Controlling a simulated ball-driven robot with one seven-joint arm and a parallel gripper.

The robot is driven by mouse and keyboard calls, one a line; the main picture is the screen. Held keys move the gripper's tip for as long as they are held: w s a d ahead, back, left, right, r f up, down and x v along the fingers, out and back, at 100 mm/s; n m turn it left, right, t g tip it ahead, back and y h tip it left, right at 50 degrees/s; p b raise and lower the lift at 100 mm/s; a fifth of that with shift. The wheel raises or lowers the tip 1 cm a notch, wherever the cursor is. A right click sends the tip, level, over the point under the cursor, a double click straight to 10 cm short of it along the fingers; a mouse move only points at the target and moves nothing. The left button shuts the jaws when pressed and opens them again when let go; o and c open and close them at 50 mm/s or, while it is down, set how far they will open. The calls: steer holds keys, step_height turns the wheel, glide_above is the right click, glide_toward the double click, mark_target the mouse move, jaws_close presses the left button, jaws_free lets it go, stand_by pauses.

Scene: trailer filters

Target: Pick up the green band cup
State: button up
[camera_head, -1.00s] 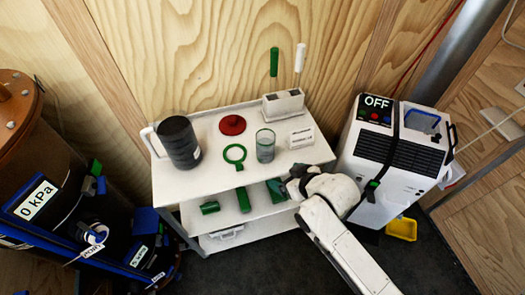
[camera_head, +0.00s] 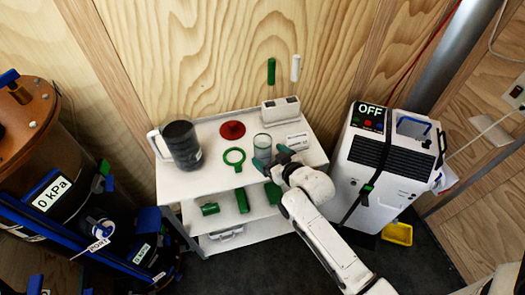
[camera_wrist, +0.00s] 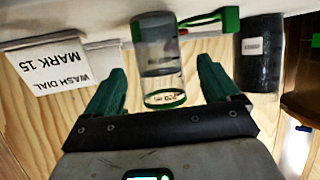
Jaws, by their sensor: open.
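The green band cup (camera_head: 262,143) is a clear glass with a green rim band. It stands upright on the white cart's top shelf, right of the green ring. My gripper (camera_head: 273,161) is at its front right in the head view and partly hides its lower part. In the wrist view, which is upside down, the cup (camera_wrist: 160,62) shows between the two open green fingers of my gripper (camera_wrist: 161,68), with a gap on each side. Its green band is near the palm. No contact is visible.
Also on the cart top (camera_head: 212,184) are a dark mug (camera_head: 182,145), a red disc (camera_head: 232,130), a green ring (camera_head: 234,157), a label card (camera_head: 297,141) and a white holder (camera_head: 281,109). Green parts lie on the shelf below. A white machine (camera_head: 383,165) stands at the right.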

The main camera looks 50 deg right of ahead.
mark_target(267, 155)
steer(key=shift+f+p+x, duration=0.15)
steer(key=shift+p+x, duration=0.05)
steer(key=shift+x, duration=1.05)
steer(key=shift+f+p+x, duration=0.15)
steer(key=shift+f+x, duration=0.05)
steer(key=shift+x, duration=1.1)
steer(key=shift+s, duration=0.15)
steer(key=shift+c, duration=0.4)
steer(key=c, duration=1.1)
steer(key=shift+r, duration=0.25)
